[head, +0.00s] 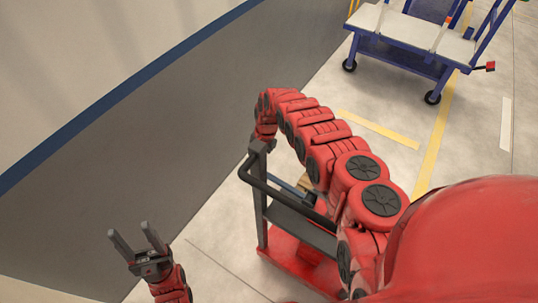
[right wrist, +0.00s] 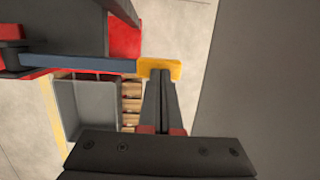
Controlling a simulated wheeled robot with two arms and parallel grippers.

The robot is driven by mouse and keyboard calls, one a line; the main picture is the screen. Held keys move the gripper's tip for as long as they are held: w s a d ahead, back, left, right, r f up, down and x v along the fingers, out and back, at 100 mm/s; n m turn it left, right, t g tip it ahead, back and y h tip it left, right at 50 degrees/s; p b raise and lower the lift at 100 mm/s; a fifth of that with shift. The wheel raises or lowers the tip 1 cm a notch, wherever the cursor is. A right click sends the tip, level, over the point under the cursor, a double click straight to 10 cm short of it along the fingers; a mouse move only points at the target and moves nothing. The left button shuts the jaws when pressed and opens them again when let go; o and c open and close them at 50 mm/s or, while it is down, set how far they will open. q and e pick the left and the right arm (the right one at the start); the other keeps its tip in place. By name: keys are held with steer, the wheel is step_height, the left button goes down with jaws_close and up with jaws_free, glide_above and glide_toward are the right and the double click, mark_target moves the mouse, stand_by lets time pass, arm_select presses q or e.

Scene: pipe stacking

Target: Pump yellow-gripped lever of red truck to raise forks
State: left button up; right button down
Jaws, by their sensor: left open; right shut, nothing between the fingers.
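The red truck (head: 300,262) with its dark upright frame and curved handle stands at the lower middle of the head view, partly hidden by my right arm. In the right wrist view its red part (right wrist: 124,40) is at the top. A blue-grey lever (right wrist: 85,63) there ends in a yellow grip (right wrist: 174,70). My right gripper (right wrist: 160,77) is shut and empty; its fingertips overlap the yellow grip in the picture. Contact cannot be told. In the head view the lever's grip cannot be made out. My left gripper (head: 130,232) is open and empty, left of the truck.
A blue cart (head: 405,55) with a pale top stands at the upper right. A grey wall (head: 170,140) with a blue stripe runs along the left. In the right wrist view a grey bin (right wrist: 85,112) sits beside wooden slats (right wrist: 131,104).

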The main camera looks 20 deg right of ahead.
steer(key=shift+b+x, duration=0.6)
steer(key=shift+x, duration=0.15)
steer(key=shift+w+f+b, duration=0.1)
steer(key=shift+f+b, duration=0.5)
steer(key=shift+b, duration=0.1)
steer(key=shift+b+x, duration=1.1)
steer(key=shift+f, duration=0.3)
steer(key=shift+s+f+b, duration=0.1)
steer(key=shift+s+b, duration=0.2)
steer(key=w+a+v, duration=0.1)
steer(key=w+v, duration=0.2)
steer(key=v, duration=1.1)
steer(key=shift+a+r, duration=0.25)
steer(key=shift+r, duration=0.2)
